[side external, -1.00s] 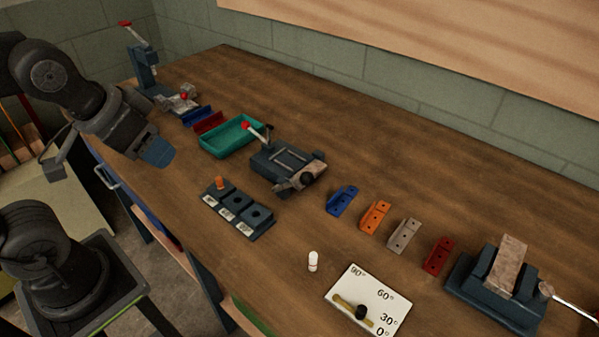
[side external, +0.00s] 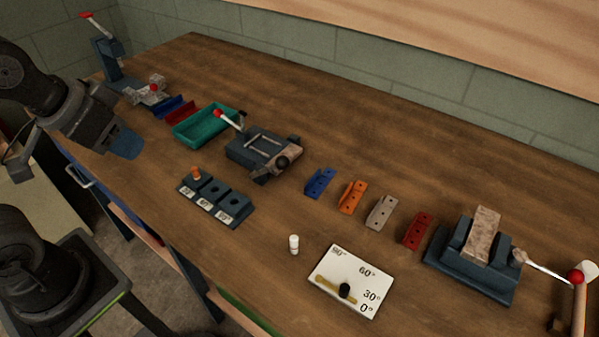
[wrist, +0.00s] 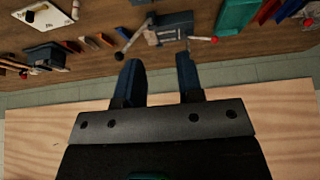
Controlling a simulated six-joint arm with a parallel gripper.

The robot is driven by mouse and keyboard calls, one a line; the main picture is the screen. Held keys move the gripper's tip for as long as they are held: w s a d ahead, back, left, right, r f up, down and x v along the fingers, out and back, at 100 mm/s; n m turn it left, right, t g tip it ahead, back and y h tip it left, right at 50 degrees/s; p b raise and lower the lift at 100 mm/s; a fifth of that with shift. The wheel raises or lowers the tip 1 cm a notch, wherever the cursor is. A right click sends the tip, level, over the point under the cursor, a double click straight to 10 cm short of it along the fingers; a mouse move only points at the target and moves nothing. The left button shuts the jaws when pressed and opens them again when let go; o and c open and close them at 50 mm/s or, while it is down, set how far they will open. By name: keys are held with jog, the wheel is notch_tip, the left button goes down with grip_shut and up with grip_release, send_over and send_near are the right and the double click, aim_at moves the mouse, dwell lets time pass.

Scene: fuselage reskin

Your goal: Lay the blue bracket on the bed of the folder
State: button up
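The blue bracket (side external: 320,183) stands on the bench at the left end of a row of brackets in the side view. A dark blue machine (side external: 248,150) with a red-knobbed lever, which I take for the folder, stands to its upper left. I cannot make out a bracket on it. My gripper (side external: 125,144) hangs at the left, pointing down, well apart from both. In the wrist view its two fingers (wrist: 159,72) are apart with nothing between them. The folder (wrist: 172,28) shows small beyond the fingers.
Orange (side external: 351,197), grey (side external: 381,212) and red (side external: 418,230) brackets continue the row. A vise-like tool (side external: 470,270) stands at right. A teal tray (side external: 203,124), a block with sockets (side external: 215,201), a white bottle (side external: 294,244) and an angle card (side external: 345,283) share the bench.

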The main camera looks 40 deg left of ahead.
jog(key=w+d+r+m+g, duration=0.2)
jog(key=w+r+m, duration=0.1)
jog(key=w+m, duration=0.6)
jog(key=m+g, duration=0.4)
jog(key=m, duration=2.2)
send_over(318, 183)
jog(key=a, duration=0.1)
notch_tip(318, 183, down, 13)
notch_tip(318, 183, down, 8)
jog(key=shift+r, duration=0.15)
jog(key=shift+w+f, duration=0.2)
jog(key=shift+f, duration=2.55)
grip_shut()
